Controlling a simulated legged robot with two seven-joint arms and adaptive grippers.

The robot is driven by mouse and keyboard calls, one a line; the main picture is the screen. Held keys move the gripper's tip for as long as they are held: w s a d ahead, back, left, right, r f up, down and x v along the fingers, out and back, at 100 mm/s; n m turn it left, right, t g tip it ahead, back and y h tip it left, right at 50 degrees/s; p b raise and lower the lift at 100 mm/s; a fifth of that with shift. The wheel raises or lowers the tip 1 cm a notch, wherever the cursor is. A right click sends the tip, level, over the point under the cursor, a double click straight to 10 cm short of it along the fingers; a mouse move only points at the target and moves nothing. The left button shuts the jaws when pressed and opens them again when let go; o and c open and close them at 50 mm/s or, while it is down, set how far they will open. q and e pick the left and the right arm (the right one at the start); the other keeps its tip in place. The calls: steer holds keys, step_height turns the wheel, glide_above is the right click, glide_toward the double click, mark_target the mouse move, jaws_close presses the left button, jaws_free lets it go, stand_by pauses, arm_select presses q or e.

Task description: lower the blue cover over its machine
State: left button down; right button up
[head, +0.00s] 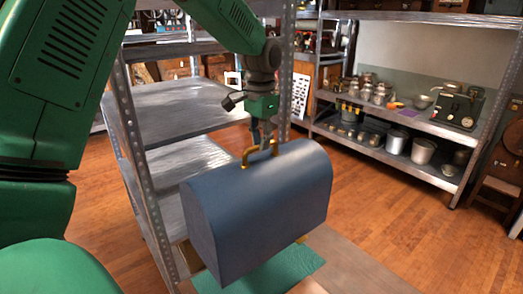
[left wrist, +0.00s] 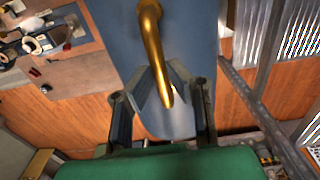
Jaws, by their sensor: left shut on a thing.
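The blue cover (head: 265,210), a long box with a rounded top, hangs upright below my left gripper (head: 262,144). The gripper is shut on the cover's brass handle (head: 246,157). In the left wrist view, the fingers (left wrist: 168,95) close around the handle (left wrist: 151,40) above the blue top (left wrist: 100,20). Whether the cover touches anything below is hidden. My right gripper is not in view.
A green mat (head: 285,273) lies below the cover on a pale surface (head: 352,268). A metal shelf unit (head: 165,115) stands close behind and left of the cover. A shelf (head: 400,125) with pots and a dark device (head: 458,108) stands at the right. Wooden floor between is clear.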

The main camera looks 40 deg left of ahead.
arm_select(q)
steer(key=shift+r, duration=3.65)
